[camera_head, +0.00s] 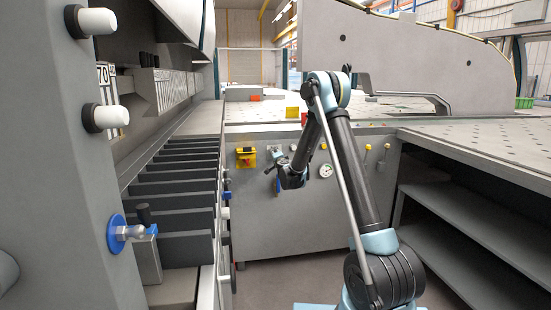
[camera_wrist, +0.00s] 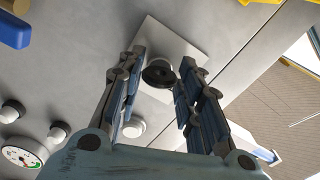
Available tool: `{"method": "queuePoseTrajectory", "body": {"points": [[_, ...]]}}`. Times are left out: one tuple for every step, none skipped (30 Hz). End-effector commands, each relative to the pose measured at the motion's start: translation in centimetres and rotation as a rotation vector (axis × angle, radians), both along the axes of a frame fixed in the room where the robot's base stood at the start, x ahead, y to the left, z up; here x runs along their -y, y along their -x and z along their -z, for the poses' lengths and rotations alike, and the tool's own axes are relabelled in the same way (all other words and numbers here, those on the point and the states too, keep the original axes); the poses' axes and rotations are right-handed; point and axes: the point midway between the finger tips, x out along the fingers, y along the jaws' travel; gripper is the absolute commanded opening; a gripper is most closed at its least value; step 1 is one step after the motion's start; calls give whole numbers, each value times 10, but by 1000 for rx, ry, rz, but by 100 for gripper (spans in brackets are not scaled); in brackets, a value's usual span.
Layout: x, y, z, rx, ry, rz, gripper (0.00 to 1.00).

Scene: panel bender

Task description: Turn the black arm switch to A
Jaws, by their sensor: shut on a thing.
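The black arm switch (camera_wrist: 158,73) is a dark round knob on a pale square plate (camera_wrist: 152,32) in the wrist view. My gripper (camera_wrist: 160,78) has its two blue-grey fingers on either side of the knob and is shut on it. The fingers hide part of the plate. In the head view my gripper (camera_head: 279,160) is at the grey front panel, right of a yellow switch box (camera_head: 245,156). The switch cannot be made out there. Its pointing direction and the A marking cannot be read.
A pressure gauge (camera_head: 326,171) and several small yellow-topped levers are on the panel (camera_head: 290,228) to the right. In the wrist view the gauge (camera_wrist: 22,157), white knobs and a blue handle (camera_wrist: 14,30) lie left. Dark machine slats (camera_head: 175,188) stand left of my arm.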

Motion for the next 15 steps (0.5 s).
{"method": "queuePoseTrajectory", "body": {"points": [[-1, 1, 1, 7, 26, -2, 9], [-1, 1, 1, 12, 42, -2, 9], [0, 1, 1, 18, 64, -2, 9], [0, 1, 1, 22, 78, -2, 9], [0, 1, 1, 26, 91, -1, 9], [0, 1, 1, 30, 107, -1, 9], [0, 1, 1, 34, 118, -1, 9], [0, 1, 1, 37, 128, -1, 9], [0, 1, 1, 40, 139, -1, 9], [0, 1, 1, 42, 148, -1, 9], [0, 1, 1, 44, 154, -1, 9], [0, 1, 1, 46, 160, 0, 9], [0, 0, 1, 48, 166, 0, 9], [0, 0, 1, 49, 170, 0, 9], [0, 0, 1, 50, 174, 0, 9]]}}
